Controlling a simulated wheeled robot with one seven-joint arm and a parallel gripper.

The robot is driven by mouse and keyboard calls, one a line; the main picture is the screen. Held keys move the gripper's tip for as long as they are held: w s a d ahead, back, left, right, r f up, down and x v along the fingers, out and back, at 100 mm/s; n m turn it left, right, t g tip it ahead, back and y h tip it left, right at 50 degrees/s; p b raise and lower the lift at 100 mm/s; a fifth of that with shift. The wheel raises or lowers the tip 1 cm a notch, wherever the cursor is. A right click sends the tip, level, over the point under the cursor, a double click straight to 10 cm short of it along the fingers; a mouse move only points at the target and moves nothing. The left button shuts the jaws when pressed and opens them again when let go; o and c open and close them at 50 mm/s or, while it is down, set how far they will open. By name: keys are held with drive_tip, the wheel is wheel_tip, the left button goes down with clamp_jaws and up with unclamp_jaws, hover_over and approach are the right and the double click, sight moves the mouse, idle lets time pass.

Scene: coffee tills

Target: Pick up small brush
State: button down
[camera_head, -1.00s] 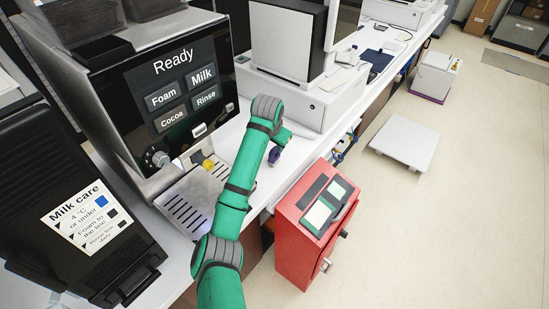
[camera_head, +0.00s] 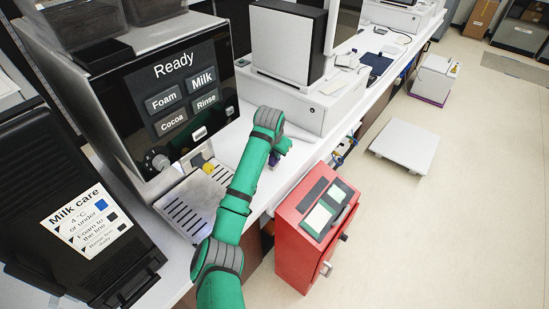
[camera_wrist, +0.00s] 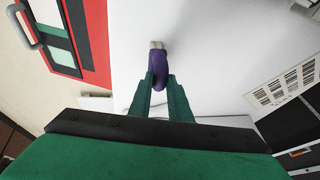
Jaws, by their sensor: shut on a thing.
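The small brush shows in the wrist view as a purple handle (camera_wrist: 157,66) with a pale tip at its far end. My gripper (camera_wrist: 158,84) is shut on the purple handle, with one green finger on each side of it. In the head view the brush is mostly hidden behind my green arm, and a bit of purple (camera_head: 273,159) shows just below the wrist. My gripper's fingers are hidden there by the arm. The brush is over the white counter beside the coffee machine; I cannot tell whether it touches the counter.
A coffee machine (camera_head: 165,85) with a drip tray (camera_head: 188,207) stands left of my arm. A red cabinet (camera_head: 300,235) stands in front of the counter. A white till unit (camera_head: 300,103) is behind my wrist.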

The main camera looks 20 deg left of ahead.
drive_tip(key=shift+r, duration=0.55)
wheel_tip(320, 180, up, 2)
drive_tip(key=shift+w+r, duration=0.1)
drive_tip(key=s+d+r, duration=0.2)
drive_tip(key=s+r, duration=0.7)
drive_tip(key=s, duration=0.5)
drive_tip(key=shift+d+r, duration=0.2)
drive_tip(key=shift+r, duration=0.2)
